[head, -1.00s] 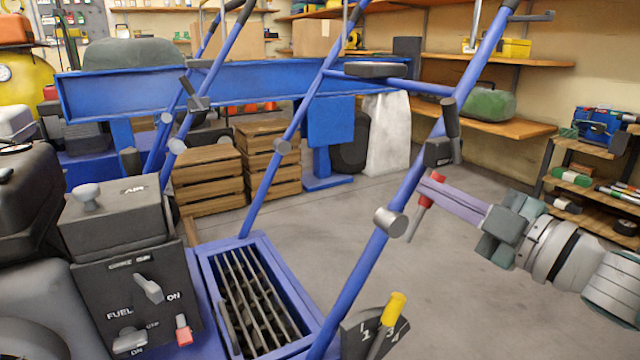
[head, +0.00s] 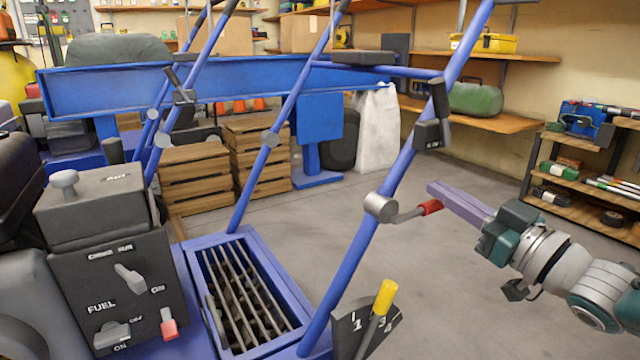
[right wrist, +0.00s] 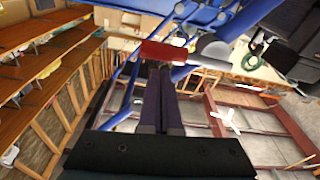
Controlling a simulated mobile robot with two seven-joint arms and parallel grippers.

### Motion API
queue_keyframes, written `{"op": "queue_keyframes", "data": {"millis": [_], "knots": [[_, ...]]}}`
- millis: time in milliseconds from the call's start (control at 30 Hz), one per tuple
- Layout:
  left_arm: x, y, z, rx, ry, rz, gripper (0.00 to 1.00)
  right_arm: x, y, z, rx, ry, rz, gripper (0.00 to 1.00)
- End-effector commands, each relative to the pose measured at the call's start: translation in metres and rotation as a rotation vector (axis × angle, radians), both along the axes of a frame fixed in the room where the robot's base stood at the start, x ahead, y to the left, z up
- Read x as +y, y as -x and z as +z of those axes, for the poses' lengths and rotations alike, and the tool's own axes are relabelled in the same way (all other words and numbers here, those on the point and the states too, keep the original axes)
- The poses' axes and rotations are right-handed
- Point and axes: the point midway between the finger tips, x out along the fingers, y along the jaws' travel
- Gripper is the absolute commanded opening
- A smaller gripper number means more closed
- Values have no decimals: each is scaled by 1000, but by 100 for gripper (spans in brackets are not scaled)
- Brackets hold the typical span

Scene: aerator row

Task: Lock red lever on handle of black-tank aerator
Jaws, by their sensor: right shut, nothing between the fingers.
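The red lever (head: 431,208) is on a grey round pivot (head: 380,208) on the blue handle bar (head: 350,262) of the aerator. Its grey rod runs right from the pivot and its red grip points right, slightly up. My right gripper (head: 432,188) comes from the right, shut and empty, its purple-grey fingertips close to the red grip. In the right wrist view the red grip (right wrist: 163,52) lies across the fingertips; I cannot tell if they touch. A dark tank (head: 12,185) is cut off at the left edge. My left gripper is not in view.
A yellow-tipped lever (head: 387,298) stands on a numbered plate below the bar. A control box (head: 125,290) and slatted blue tray (head: 245,290) are at lower left. Wooden crates (head: 195,180) stand behind. Shelves (head: 590,180) are at right. The middle floor is clear.

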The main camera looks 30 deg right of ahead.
Motion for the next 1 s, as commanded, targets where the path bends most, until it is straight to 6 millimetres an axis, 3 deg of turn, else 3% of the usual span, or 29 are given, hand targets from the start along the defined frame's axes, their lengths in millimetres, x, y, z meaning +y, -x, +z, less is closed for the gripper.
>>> {"op": "queue_keyframes", "data": {"millis": [367,1000], "knots": [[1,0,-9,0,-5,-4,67,-3,0,-11,3,-36,0,0],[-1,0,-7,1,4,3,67,-3,-1,-9,2,-34,1,0]]}}
